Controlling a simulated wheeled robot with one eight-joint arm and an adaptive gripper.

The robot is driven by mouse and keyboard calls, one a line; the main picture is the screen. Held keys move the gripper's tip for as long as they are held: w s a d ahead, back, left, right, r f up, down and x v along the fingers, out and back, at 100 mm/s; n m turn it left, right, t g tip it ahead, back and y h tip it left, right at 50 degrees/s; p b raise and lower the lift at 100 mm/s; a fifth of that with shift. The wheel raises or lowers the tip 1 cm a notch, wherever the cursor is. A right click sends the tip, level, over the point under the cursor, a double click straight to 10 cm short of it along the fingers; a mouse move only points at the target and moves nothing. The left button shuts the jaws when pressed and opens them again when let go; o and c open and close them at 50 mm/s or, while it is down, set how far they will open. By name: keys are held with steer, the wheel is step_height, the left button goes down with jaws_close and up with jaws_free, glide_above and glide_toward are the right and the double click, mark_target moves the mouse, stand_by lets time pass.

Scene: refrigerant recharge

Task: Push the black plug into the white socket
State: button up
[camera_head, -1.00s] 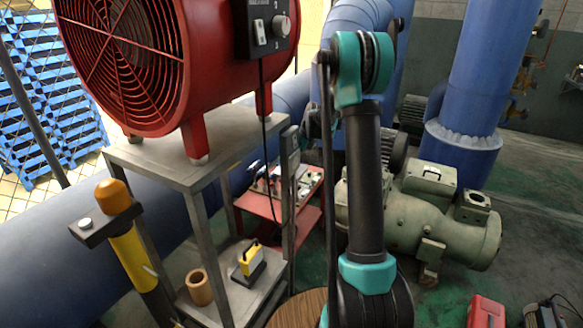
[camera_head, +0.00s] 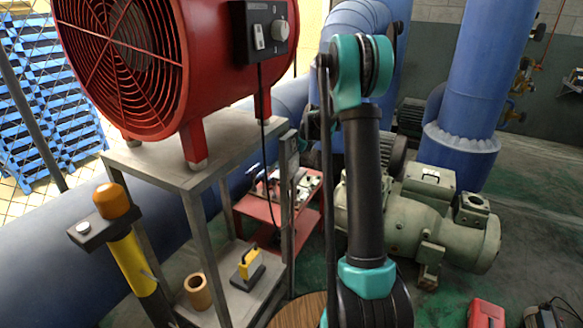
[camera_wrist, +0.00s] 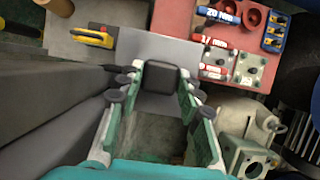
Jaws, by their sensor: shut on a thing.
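My gripper (camera_wrist: 158,82) shows in the wrist view with its teal and white fingers apart on either side of a black block, which looks like the black plug (camera_wrist: 164,78). It is shut on this block, and a grey surface lies behind it. The plug's prongs are hidden. In the head view my arm stands upright at the middle, and I cannot make out the gripper or plug. A black cord (camera_head: 263,120) hangs from the red heater's control box (camera_head: 265,32). I cannot make out the white socket in either view.
The red fan heater (camera_head: 135,60) stands on a grey metal stand (camera_head: 150,160). A lower shelf holds a yellow-and-black tool (camera_head: 248,265) and a tan ring (camera_head: 198,291). A red tool table (camera_head: 262,208) is behind the grey post (camera_head: 289,165). A green motor (camera_head: 425,220) stands at right.

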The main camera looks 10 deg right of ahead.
step_height(320, 180, up, 19)
stand_by(0.6)
steer(key=shift+r, duration=0.1)
